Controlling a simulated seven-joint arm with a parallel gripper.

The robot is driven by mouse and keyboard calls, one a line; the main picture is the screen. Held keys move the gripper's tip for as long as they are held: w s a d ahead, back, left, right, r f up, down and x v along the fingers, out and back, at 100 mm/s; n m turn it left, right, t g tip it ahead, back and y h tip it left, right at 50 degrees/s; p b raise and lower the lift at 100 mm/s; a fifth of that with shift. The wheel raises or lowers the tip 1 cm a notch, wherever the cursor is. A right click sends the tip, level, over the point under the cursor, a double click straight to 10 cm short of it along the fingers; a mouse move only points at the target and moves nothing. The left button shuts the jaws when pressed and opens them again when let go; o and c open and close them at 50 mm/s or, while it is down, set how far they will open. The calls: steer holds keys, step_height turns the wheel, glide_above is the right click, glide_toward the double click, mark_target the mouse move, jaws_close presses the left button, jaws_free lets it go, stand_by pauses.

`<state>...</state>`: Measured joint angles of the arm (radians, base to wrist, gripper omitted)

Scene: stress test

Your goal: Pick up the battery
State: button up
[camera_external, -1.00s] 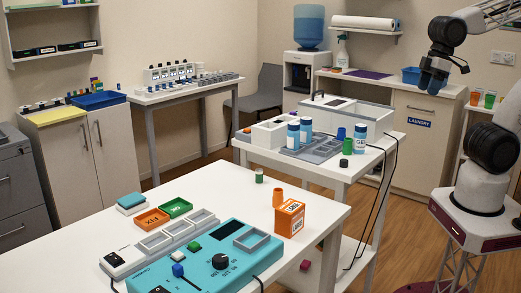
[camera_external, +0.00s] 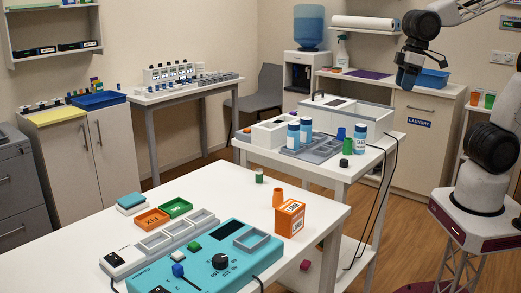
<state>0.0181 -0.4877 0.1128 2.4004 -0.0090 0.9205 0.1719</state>
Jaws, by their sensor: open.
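No thing is plainly marked as the battery, and I cannot tell which object it is. A small green-and-white cylinder (camera_external: 259,176) stands upright at the back edge of the front table. Blue-and-white labelled cylinders stand upright on the middle table, one at its left (camera_external: 293,134) and one at its right (camera_external: 360,139). A green cylinder (camera_external: 347,146) stands beside the right one. My gripper (camera_external: 405,82) is high at the upper right, pointing down, open, with nothing seen in it. It is well above and apart from the tables.
The middle table holds a grey tray (camera_external: 318,151) and a white bin. A laundry cabinet (camera_external: 425,140) stands behind my arm.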

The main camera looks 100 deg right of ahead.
steer(key=w+d+f+m, duration=0.1)
steer(key=w+f+m, duration=0.15)
steer(key=w, duration=1.05)
steer(key=m+g, duration=0.2)
steer(key=m, duration=0.6)
glide_above(259, 169)
steer(key=shift+n, duration=0.25)
steer(key=f, duration=2.1)
steer(key=shift+s+a, duration=0.1)
steer(key=shift+s, duration=0.15)
steer(key=shift+w+f, duration=0.3)
steer(key=shift+f, duration=0.15)
steer(key=shift+f, duration=1.3)
steer(key=shift+f, duration=2.6)
